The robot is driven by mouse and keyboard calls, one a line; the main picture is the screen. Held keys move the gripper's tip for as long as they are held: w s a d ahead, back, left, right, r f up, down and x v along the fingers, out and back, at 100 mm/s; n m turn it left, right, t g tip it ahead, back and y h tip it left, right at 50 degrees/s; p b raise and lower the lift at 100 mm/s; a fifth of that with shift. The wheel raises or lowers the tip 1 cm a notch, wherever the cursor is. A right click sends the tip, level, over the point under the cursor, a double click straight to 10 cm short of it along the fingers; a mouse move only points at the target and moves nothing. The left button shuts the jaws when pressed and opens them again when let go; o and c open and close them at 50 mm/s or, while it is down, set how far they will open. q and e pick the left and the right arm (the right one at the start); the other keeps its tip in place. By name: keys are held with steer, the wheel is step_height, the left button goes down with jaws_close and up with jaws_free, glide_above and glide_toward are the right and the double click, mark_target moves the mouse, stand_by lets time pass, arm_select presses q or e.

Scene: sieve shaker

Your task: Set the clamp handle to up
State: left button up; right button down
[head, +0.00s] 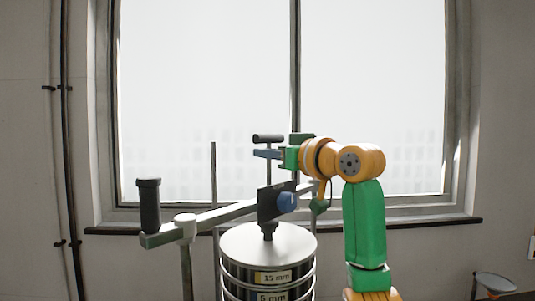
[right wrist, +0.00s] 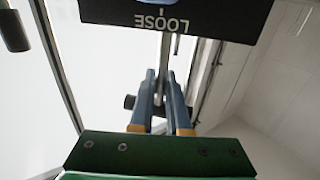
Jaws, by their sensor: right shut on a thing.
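The clamp handle looks like a T-shaped handle (head: 268,138), with a dark crossbar on an upright thin stem. It stands above a dark block (head: 268,203) on the shaker's arm. My right gripper (head: 262,154) comes in from the right, with its blue fingers around the stem just below the crossbar. In the right wrist view the fingers (right wrist: 162,80) are close together on the grey stem (right wrist: 165,55), and one end of the crossbar (right wrist: 130,102) shows beside them. The block (right wrist: 220,15) there carries the word LOOSE. My left gripper is not in view.
A blue knob (head: 287,202) sits on the block. The pale arm (head: 225,215) runs left to an upright black grip (head: 149,205). Below is a lidded sieve stack (head: 268,245) labelled 15 mm and 5 mm. A thin rod (head: 213,185) stands behind. A stool (head: 495,284) is at lower right.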

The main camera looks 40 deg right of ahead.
mark_target(271, 135)
stand_by(0.3)
step_height(271, 135, up, 3)
steer(key=shift+r, duration=0.3)
steer(key=c, duration=1.1)
jaws_free()
steer(key=shift+o, duration=1.1)
steer(key=shift+s, duration=0.35)
steer(key=shift+s+a+f+b, duration=0.1)
steer(key=shift+s+f+b, duration=0.05)
steer(key=shift+s+b, duration=0.45)
steer(key=shift+s+a+f+b, duration=0.1)
steer(key=shift+s+f+b, duration=0.05)
steer(key=shift+s+b, duration=0.4)
steer(key=s, duration=0.3)
steer(key=s+b, duration=0.1)
steer(key=shift+s+a+r, duration=0.2)
steer(key=shift+s+r, duration=0.1)
